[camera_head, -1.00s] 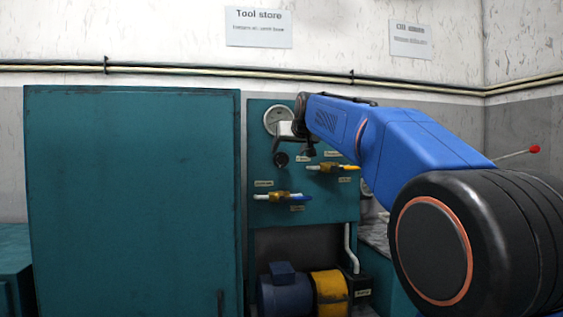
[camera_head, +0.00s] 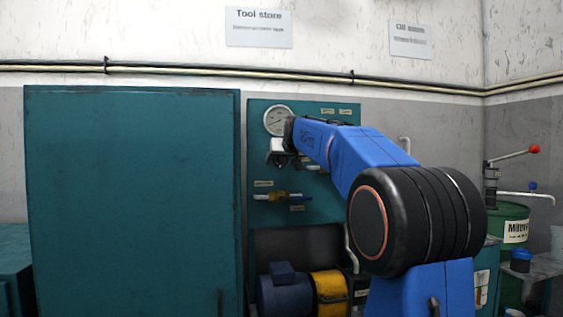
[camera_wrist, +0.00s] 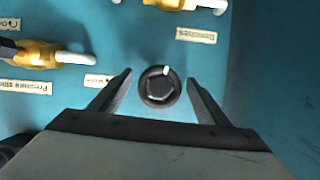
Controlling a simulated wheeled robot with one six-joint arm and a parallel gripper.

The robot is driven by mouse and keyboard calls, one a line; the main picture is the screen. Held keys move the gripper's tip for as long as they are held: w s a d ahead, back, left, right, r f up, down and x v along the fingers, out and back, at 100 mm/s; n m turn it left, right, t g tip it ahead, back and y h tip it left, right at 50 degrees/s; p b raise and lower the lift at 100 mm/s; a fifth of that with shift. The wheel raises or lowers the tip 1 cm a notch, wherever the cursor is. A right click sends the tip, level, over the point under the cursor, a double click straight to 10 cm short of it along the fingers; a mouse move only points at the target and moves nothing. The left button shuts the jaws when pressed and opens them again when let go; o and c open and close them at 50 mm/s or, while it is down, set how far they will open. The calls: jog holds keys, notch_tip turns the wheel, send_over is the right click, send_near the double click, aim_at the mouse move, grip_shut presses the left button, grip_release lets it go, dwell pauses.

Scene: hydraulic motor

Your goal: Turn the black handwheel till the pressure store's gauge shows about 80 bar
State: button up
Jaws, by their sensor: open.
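The black handwheel (camera_wrist: 158,88) sits on the teal panel in the wrist view, round with a pale mark at its upper right rim. My gripper (camera_wrist: 158,85) is open, one finger on each side of the handwheel, with gaps showing between fingers and wheel. In the head view my gripper (camera_head: 281,158) is in front of the panel and hides the handwheel. The round gauge (camera_head: 278,121) with a white face is just above my gripper; its reading is too small to tell.
Brass valves with coloured levers sit on the panel, one (camera_head: 280,196) below my gripper, another (camera_wrist: 42,55) at the wrist view's left. A large teal cabinet (camera_head: 132,200) stands left. A blue and yellow motor (camera_head: 300,290) is below; a green drum (camera_head: 513,225) stands right.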

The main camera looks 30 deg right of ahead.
jog(key=c, duration=1)
jog(key=shift+c, duration=0.2)
jog(key=m+t+y, duration=0.1)
jog(key=m+y, duration=0.1)
jog(key=m, duration=0.2)
jog(key=m+t+y, duration=0.1)
jog(key=m+y, duration=0.1)
jog(key=m, duration=0.2)
jog(key=shift+t+y, duration=0.3)
jog(key=shift+t, duration=0.1)
